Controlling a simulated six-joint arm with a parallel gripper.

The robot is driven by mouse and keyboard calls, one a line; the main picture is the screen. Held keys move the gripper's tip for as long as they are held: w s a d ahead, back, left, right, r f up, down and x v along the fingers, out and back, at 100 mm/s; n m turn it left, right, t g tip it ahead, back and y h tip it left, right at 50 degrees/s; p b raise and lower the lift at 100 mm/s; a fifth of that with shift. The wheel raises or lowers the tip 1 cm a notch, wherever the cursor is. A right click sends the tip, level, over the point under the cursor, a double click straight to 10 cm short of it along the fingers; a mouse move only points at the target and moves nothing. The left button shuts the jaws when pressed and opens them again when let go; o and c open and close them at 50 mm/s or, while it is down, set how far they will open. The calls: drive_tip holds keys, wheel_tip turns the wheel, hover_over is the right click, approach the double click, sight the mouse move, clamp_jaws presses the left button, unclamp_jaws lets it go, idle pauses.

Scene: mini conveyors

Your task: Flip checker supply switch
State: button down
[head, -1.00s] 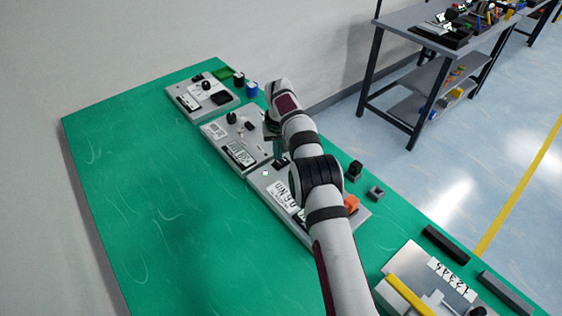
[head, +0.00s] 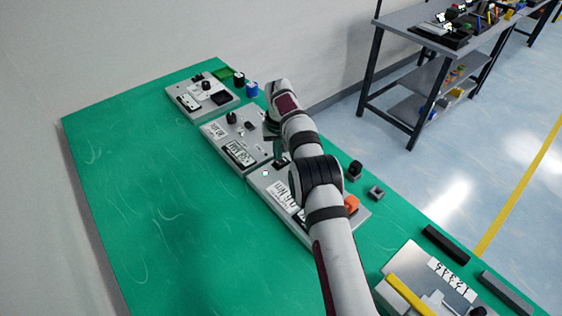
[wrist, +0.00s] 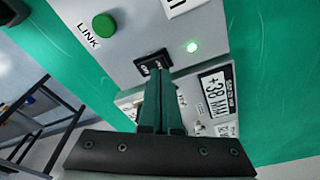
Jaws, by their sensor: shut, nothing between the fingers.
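A small black rocker switch (wrist: 153,62) is set in a grey panel (wrist: 140,30) in the wrist view. A lit green lamp (wrist: 192,46) is beside it, and a green button (wrist: 104,25) marked LINK is on the same panel. My gripper (wrist: 161,72) is shut and empty, with its fingertips at the switch's near edge. I cannot tell whether they touch it or which way the rocker is tilted.
A second panel (head: 211,141) with a dial and labels adjoins it, and a third panel (head: 187,108) stands farther back. The green table (head: 160,220) is clear on the left.

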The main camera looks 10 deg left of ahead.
sight(278, 163)
drive_tip(key=shift+f, duration=0.9)
idle(0.5)
wheel_tip(278, 163, up, 7)
drive_tip(key=shift+f, duration=0.1)
idle(0.5)
